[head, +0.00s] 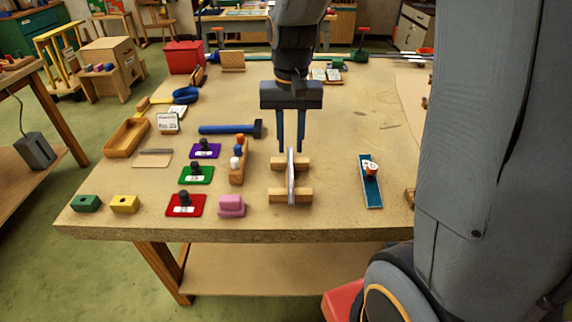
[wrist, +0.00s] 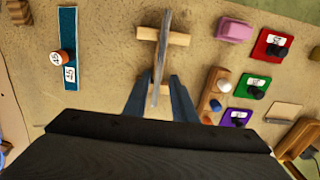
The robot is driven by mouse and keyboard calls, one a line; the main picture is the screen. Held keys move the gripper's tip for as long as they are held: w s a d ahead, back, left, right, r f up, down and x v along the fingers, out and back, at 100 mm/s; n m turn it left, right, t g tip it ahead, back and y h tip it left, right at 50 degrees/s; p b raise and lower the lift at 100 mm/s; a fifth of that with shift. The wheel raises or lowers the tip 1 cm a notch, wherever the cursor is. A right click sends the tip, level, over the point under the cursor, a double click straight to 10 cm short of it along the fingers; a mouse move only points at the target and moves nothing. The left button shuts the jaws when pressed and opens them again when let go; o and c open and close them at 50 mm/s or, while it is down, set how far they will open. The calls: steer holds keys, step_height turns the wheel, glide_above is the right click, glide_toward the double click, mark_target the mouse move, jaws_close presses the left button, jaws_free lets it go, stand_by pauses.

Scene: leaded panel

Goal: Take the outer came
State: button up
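A thin grey metal strip, which looks like the outer came (head: 291,180), lies across two wooden blocks (head: 303,195), pointing away from me. It also shows in the wrist view (wrist: 162,50). My gripper (head: 291,150) is open and empty, pointing down over the strip's far end. In the wrist view my two fingers (wrist: 159,78) stand one on each side of the strip, with gaps. I cannot tell how far the fingertips are above the table.
Left of the strip are a wooden holder (head: 238,172) with small pegs, a pink block (head: 231,205) and purple, green and red (head: 185,210) cards with dark knobs. A blue hammer (head: 230,129) lies behind. A blue strip (head: 371,188) lies right, with clear table between.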

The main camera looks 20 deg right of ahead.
mark_target(290, 171)
steer(key=shift+f+p, duration=1.2)
steer(key=shift+f, duration=2.55)
jaws_close()
